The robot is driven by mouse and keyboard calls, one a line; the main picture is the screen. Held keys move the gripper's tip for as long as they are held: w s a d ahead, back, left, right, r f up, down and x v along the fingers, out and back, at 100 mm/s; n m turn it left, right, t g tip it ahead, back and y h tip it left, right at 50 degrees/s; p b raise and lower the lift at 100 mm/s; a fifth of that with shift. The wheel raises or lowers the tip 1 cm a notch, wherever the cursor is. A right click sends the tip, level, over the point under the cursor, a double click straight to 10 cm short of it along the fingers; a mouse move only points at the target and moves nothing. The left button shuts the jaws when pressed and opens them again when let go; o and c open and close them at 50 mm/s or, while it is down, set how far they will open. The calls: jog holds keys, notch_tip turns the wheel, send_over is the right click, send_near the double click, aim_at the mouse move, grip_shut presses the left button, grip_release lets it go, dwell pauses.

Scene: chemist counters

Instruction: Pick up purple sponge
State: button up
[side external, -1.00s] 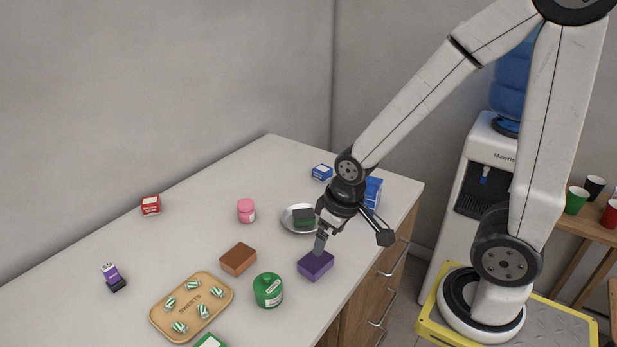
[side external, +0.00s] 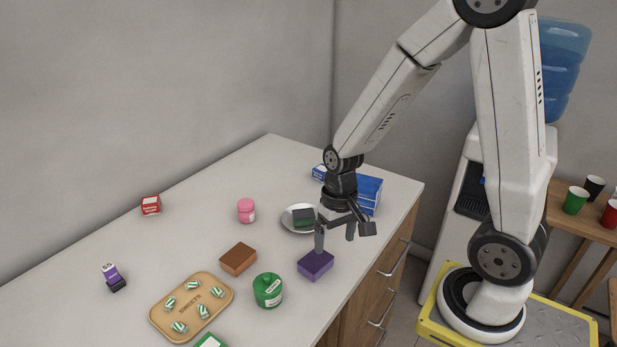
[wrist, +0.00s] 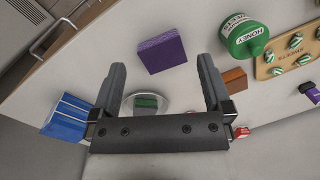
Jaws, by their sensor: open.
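The purple sponge (side external: 315,265) lies on the white counter near its front edge. It also shows in the wrist view (wrist: 161,52), beyond and between the two fingertips. My gripper (side external: 336,240) is open and empty above the counter, behind the sponge in the side view, with one finger overlapping the sponge's far edge in the picture. In the wrist view the fingers (wrist: 161,72) are spread wide with nothing between their pads. I cannot tell whether a finger touches the sponge.
A plate (side external: 289,222) with a dark green sponge (side external: 303,217) and a blue box (side external: 368,194) stand close by. A brown sponge (side external: 238,259), a green honey jar (side external: 268,290) and a sweets tray (side external: 160,315) lie left. The counter's drawer edge is right.

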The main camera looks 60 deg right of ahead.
aim_at(316, 259)
jog(key=d+f+m+y, duration=0.1)
jog(key=m+y, duration=0.1)
jog(key=w+d+f+m+g+y, duration=0.1)
jog(key=f+m, duration=0.1)
jog(key=m, duration=0.1)
jog(key=d+f+m+y, duration=0.1)
jog(key=f+m+y, duration=0.1)
jog(key=shift+w+d+m+g+y, duration=0.25)
jog(key=shift+w+m+g+y, duration=0.05)
jog(key=shift+m+g, duration=0.1)
jog(key=d+f+m+t+y, duration=0.1)
jog(key=m+y, duration=0.1)
jog(key=w+d+f+m+t+y, duration=0.1)
jog(key=m, duration=0.1)
jog(key=w+d+f+m+t+y, duration=0.1)
jog(key=d+m+y, duration=0.1)
jog(key=shift+w+f+y, duration=0.25)
jog(key=shift+f+y, duration=0.05)
jog(key=shift+f, duration=0.05)
jog(key=shift+w+d+f+m+t+y, duration=0.25)
jog(key=shift+d+m+t+y, duration=0.15)
jog(key=shift+d+m+t, duration=0.25)
jog(key=shift+s+x, duration=0.2)
jog(key=shift+x, duration=3.75)
jog(key=shift+a+r, duration=0.15)
jog(key=shift+r, duration=0.05)
jog(key=c, duration=1)
jog(key=shift+r, duration=0.15)
